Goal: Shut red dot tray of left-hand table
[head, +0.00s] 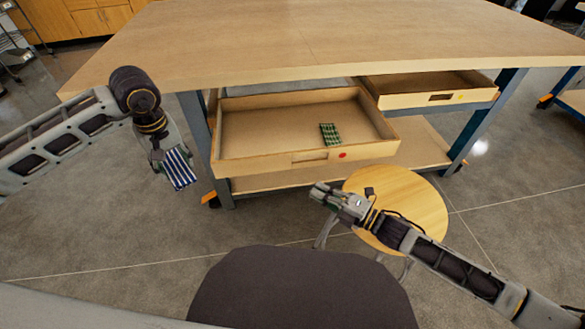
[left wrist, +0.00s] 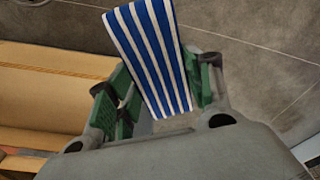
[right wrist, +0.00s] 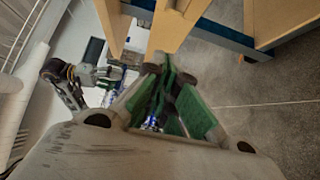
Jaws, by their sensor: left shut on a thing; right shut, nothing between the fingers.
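The red dot tray (head: 240,165) is a wooden drawer pulled well out from under the table. The red dot (head: 342,155) is on its front, right of a handle slot. A green checked item (head: 330,134) lies inside. My left gripper (head: 168,158), left of the tray and apart from it, is shut on a blue-and-white striped item (head: 180,168); the item also fills the middle of the left wrist view (left wrist: 150,50). My right gripper (head: 318,191) is shut and empty, in front of and below the tray front; its closed fingers show in the right wrist view (right wrist: 163,85).
A second drawer with a yellow dot (head: 420,101) is also out, right of the red dot tray. The tabletop (head: 300,45) is bare. A round wooden stool (head: 410,200) stands under my right arm. A lower shelf (head: 425,140) runs under the drawers.

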